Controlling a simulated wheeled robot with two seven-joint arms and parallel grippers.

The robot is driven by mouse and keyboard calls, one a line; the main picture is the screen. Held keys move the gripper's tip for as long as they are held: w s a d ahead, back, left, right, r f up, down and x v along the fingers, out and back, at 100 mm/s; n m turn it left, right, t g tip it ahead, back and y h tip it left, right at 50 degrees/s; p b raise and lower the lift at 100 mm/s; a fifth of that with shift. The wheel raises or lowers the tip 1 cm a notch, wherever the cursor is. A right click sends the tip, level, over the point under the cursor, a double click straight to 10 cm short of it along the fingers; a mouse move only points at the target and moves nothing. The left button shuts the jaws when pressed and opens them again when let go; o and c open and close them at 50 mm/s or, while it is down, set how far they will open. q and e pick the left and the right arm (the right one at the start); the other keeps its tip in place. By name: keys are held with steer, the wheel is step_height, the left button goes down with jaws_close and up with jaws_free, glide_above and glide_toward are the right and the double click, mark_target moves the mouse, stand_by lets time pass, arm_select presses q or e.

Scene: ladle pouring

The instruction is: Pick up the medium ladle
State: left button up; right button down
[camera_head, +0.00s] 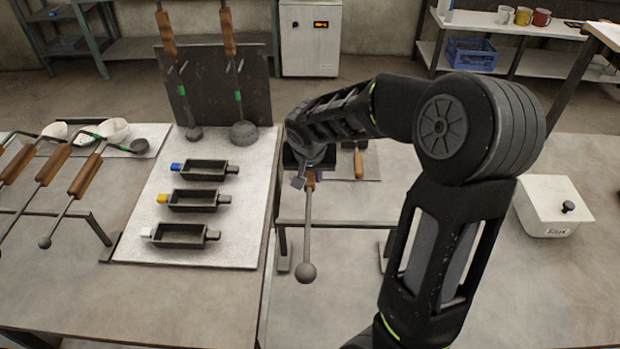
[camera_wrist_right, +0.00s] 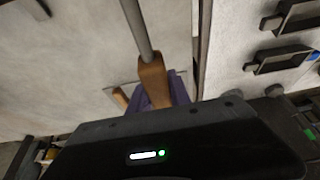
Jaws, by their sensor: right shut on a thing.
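My right gripper (camera_head: 305,178) is shut on the brown wooden handle of a long tool, which I take to be the medium ladle (camera_head: 307,225). Its grey rod runs toward the front of the picture and ends in a ball. Its other end is hidden behind my gripper and arm. In the right wrist view, the ladle's handle (camera_wrist_right: 153,82) sits at my purple fingers (camera_wrist_right: 176,88). A small ladle (camera_head: 193,132) and a large ladle (camera_head: 244,133) hang at the dark rack board, both with green bands. My left gripper is not in view.
Three moulds with blue (camera_head: 205,169), yellow (camera_head: 194,200) and white (camera_head: 180,235) ends lie on a pale board. Several wooden-handled tools (camera_head: 52,165) rest at the left. Another wooden handle (camera_head: 358,165) lies right of my gripper. A white lidded box (camera_head: 552,212) stands at the right.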

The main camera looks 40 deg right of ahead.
step_height(320, 180, up, 10)
steer(key=shift+f+b, duration=0.25)
steer(key=shift+b, duration=0.2)
stand_by(0.5)
